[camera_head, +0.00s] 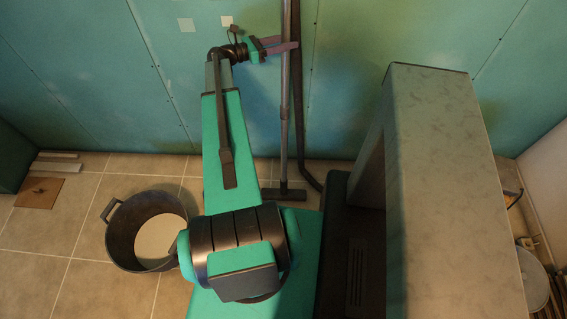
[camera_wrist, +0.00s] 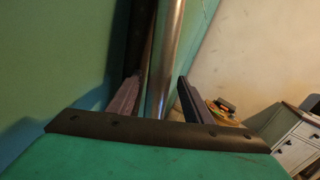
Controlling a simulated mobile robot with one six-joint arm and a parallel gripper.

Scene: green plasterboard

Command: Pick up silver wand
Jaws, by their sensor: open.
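The silver wand (camera_head: 285,115) is a thin, shiny upright tube near the green wall, ending at a dark flat floor head (camera_head: 277,195). My gripper (camera_head: 289,44) is at its upper part, with the fingers pointing right and reaching the tube. In the wrist view the silver wand (camera_wrist: 168,55) runs between the two open fingers of my gripper (camera_wrist: 157,88), nearer the left one. I cannot tell whether either finger touches it. The wand's lower part is hidden behind the gripper body in the wrist view.
A dark hose (camera_head: 300,120) hangs just right of the wand and shows behind it in the wrist view (camera_wrist: 139,40). A black bucket (camera_head: 118,240) stands on the tiles at left. A tall grey block (camera_head: 440,160) stands at right. A white cabinet (camera_wrist: 298,140) is farther off.

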